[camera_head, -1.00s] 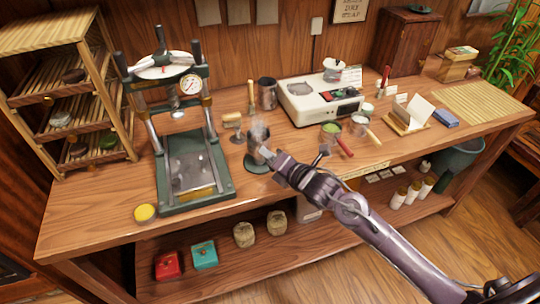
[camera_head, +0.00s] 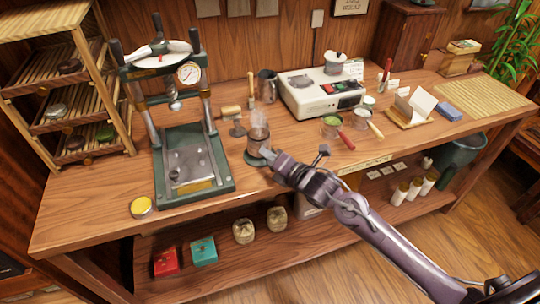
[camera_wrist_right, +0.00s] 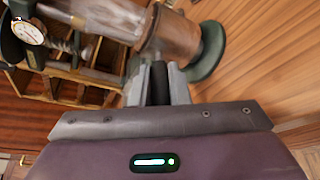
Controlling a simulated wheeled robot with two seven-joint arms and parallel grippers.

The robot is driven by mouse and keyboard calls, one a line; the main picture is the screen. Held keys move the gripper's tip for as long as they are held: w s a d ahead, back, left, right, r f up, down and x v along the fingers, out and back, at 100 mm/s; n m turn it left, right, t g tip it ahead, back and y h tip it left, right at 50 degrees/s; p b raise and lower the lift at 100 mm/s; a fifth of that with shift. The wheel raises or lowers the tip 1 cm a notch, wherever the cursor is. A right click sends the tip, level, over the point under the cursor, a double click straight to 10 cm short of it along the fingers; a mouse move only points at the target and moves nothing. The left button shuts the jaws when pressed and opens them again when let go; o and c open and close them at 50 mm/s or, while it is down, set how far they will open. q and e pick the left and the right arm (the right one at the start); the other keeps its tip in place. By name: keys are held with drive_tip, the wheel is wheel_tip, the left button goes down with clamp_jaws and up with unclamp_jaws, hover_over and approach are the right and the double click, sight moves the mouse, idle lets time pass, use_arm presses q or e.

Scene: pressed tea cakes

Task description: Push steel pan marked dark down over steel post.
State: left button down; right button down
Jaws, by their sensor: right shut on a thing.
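A small steaming steel pan (camera_head: 258,139) sits above a round green base (camera_head: 251,160) beside the press. Its dark handle (camera_wrist_right: 158,82) lies between the fingers of my right gripper (camera_head: 270,154), which is shut on it. In the right wrist view a brownish metal cylinder (camera_wrist_right: 178,34) stands between the pan's pale rim and the green base (camera_wrist_right: 211,52). No marking is readable on the pan. I cannot tell a separate post from the cylinder, or how far the pan sits over it. My left gripper is not in view.
The green press (camera_head: 190,190) stands close to the left. A wooden-headed tool (camera_head: 231,112) and a steel jug (camera_head: 267,86) are behind.

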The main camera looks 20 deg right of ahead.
drive_tip(key=shift+f+b, duration=0.9)
drive_tip(key=shift+f, duration=0.25)
idle(0.4)
drive_tip(key=c, duration=1.3)
unclamp_jaws()
drive_tip(key=shift+s+f, duration=0.1)
drive_tip(key=shift+f, duration=0.05)
